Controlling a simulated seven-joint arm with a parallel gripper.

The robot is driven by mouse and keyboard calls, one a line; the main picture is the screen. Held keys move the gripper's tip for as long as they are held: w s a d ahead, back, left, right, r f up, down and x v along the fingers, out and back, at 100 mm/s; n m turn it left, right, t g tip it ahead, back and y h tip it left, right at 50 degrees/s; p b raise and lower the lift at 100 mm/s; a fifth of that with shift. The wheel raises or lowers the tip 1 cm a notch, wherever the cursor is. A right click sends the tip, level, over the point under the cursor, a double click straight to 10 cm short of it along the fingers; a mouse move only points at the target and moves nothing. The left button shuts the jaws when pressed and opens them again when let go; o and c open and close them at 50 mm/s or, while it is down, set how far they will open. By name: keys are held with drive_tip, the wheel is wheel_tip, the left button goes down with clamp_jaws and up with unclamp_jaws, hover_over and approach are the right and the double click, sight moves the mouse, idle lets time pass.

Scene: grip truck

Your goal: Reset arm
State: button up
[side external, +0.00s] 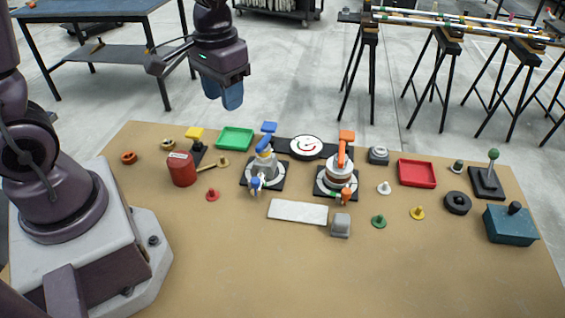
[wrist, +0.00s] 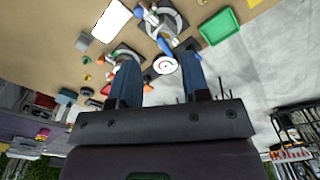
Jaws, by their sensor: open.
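My gripper (side external: 232,96) is raised above the far edge of the table in the side view, empty and well clear of everything. In the wrist view its two blue fingers (wrist: 159,62) are spread apart with nothing between them. Two small toy arms stand on black square bases at mid-table: a blue and grey one (side external: 264,162) on the left and an orange and white one (side external: 341,168) on the right. Their blue and orange tips point toward the near side. A round white dial (side external: 306,147) with a red mark sits between and behind them.
On the brown table (side external: 200,270) are a red can (side external: 182,170), green tray (side external: 235,138), red tray (side external: 417,173), white plate (side external: 297,211), grey block (side external: 341,224), joystick (side external: 488,180), teal box (side external: 510,225) and several coloured pegs. The near table area is clear.

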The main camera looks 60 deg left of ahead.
drive_tip(key=s+d+r+m+t, duration=0.2)
drive_tip(key=s+r+t, duration=0.3)
drive_tip(key=s+r, duration=0.5)
drive_tip(key=shift+d+r, duration=0.5)
drive_tip(key=shift+r, duration=0.3)
